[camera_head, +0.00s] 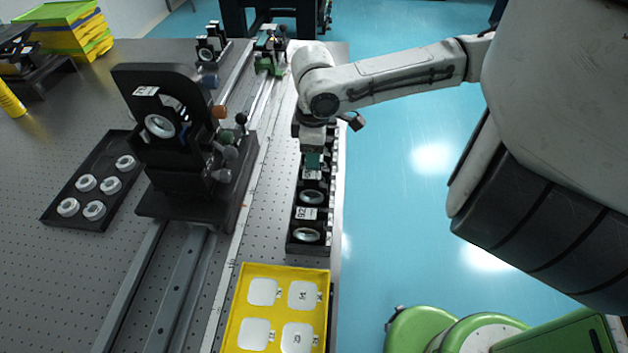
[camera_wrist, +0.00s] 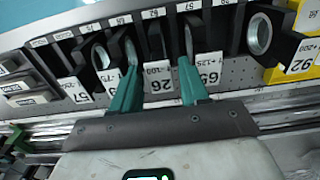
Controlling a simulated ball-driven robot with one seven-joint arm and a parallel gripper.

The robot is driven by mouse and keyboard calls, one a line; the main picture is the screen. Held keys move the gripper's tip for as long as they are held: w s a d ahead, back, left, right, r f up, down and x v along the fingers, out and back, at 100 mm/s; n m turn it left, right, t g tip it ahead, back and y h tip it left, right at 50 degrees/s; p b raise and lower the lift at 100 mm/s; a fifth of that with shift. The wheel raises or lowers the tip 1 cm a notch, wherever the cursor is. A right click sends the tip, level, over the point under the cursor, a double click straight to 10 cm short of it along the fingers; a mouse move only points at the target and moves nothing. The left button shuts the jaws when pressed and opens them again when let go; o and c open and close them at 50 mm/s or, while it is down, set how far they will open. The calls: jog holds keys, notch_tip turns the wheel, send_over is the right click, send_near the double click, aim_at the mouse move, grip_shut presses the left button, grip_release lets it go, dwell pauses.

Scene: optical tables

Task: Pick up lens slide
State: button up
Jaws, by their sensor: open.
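Black lens slides with white labels stand in a row in a long black rack (camera_head: 292,246) along the table's right edge. My gripper (camera_head: 313,163) is over the far part of this rack, pointing down. In the wrist view my gripper (camera_wrist: 158,66) is open, its two green fingers on either side of a dark lens slide labelled 26 (camera_wrist: 158,80). Whether the fingers touch it I cannot tell. A slide labelled 65 (camera_wrist: 208,72) is by the right finger. A slide labelled 57 (camera_wrist: 76,88) is to the left. Another, labelled 92 (camera_head: 307,213), is nearer in the rack.
A yellow tray (camera_head: 236,318) with white square pieces is at the near end of the rack. A tall black optical mount (camera_head: 150,90) stands on rails to the left. Blue floor is right of the table.

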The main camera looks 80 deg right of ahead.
grip_shut()
dwell(0.3)
dwell(0.3)
